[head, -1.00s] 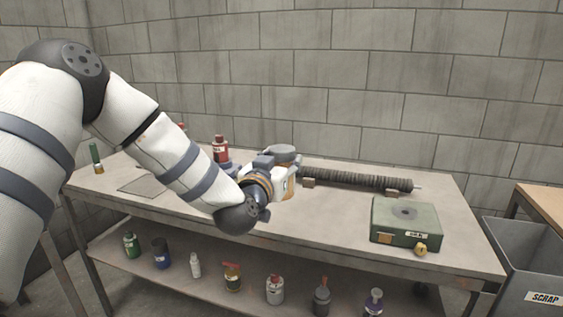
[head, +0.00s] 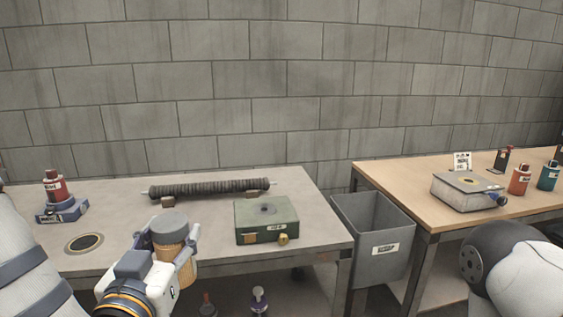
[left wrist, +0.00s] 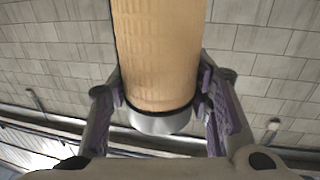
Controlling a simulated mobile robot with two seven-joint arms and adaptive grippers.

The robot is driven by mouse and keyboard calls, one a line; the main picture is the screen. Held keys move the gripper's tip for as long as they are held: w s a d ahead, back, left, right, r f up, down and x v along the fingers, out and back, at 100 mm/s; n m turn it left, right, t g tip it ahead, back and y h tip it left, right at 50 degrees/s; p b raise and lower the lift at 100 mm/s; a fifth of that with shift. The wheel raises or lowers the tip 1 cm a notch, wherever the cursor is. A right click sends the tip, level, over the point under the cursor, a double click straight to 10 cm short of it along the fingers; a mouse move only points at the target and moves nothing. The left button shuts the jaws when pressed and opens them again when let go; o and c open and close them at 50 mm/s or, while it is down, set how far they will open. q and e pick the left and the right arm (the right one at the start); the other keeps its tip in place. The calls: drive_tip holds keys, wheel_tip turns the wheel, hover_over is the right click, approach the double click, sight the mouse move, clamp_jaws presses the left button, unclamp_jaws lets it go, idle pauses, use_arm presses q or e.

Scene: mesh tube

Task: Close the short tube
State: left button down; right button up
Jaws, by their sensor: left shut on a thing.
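A short tan mesh tube (head: 179,262) with a dark grey top (head: 168,228) is upright or nearly so in my left gripper (head: 166,268), in front of the grey table in the head view. The left wrist view shows the tube (left wrist: 160,50) filling the space between the fingers of my left gripper (left wrist: 162,108), with a silvery band at one end. The gripper is shut on it. Part of the tube is hidden by the gripper. Part of my right arm shows at lower right in the head view; its gripper is out of view.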

idle(0.4)
use_arm(q)
drive_tip(key=s+d+f+m+g+h, duration=0.2)
drive_tip(key=s+d+f+m+h, duration=0.1)
drive_tip(key=d+f+m+h, duration=0.1)
drive_tip(key=s+d+f+m+g+h, duration=0.2)
drive_tip(key=s+d+f+m+h, duration=0.2)
drive_tip(key=d+f+h, duration=0.3)
drive_tip(key=shift+d+f+h, duration=0.3)
drive_tip(key=shift+d+f, duration=0.35)
drive_tip(key=shift+d, duration=0.25)
